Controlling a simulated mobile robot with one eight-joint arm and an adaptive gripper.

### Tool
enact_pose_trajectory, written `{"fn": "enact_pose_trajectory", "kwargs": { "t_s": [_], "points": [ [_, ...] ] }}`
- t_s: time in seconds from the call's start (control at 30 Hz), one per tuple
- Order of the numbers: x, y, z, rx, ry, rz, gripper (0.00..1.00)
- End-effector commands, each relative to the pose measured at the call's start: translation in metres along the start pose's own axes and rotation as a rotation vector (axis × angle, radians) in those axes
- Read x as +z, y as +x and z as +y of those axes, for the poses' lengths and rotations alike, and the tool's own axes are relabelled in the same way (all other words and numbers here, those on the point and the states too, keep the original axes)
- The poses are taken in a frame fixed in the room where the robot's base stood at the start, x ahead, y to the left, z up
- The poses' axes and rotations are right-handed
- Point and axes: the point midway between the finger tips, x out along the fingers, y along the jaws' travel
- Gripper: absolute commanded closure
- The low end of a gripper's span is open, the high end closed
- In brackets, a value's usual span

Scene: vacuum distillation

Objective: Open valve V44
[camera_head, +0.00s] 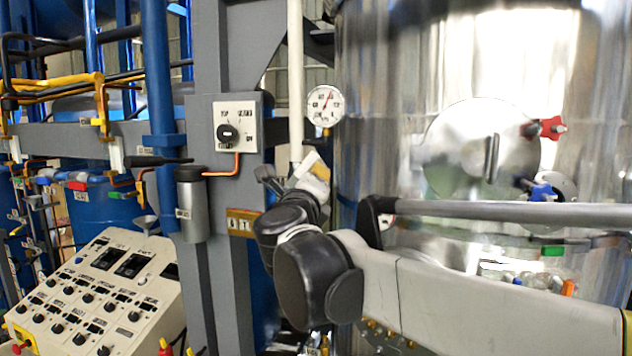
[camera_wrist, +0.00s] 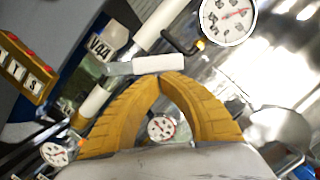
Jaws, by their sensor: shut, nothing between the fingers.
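Valve V44's tag (camera_wrist: 100,47) shows at the upper left in the wrist view. Beside it, a flat metal lever with a white sleeve (camera_wrist: 159,64) lies roughly level in the picture, at a slant to the white pipe. My gripper (camera_wrist: 160,82) has its yellow ribbed fingers arched together at the tips, with nothing between them. The tips are just below the white sleeve in the picture; I cannot tell whether they touch it. In the head view my gripper (camera_head: 318,163) is beside the white pipe (camera_head: 296,80), and the lever cannot be made out there.
A round gauge (camera_head: 325,105) sits just above my gripper, near the shiny tank (camera_head: 400,130). A grey column with a switch box (camera_head: 236,124) stands to the left. A control console (camera_head: 100,285) is at the lower left. Pipes and fittings crowd the space around my gripper.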

Motion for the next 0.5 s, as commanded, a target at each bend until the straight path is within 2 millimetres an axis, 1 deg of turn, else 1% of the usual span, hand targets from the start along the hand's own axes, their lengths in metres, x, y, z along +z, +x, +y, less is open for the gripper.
{"fn": "enact_pose_trajectory", "kwargs": {
  "t_s": [0.23, 0.5],
  "points": [
    [0.017, 0.006, -0.006, 0.0, 0.001, -0.001, 1.0],
    [0.033, 0.009, -0.007, -0.001, 0.002, -0.002, 1.0]
  ]
}}
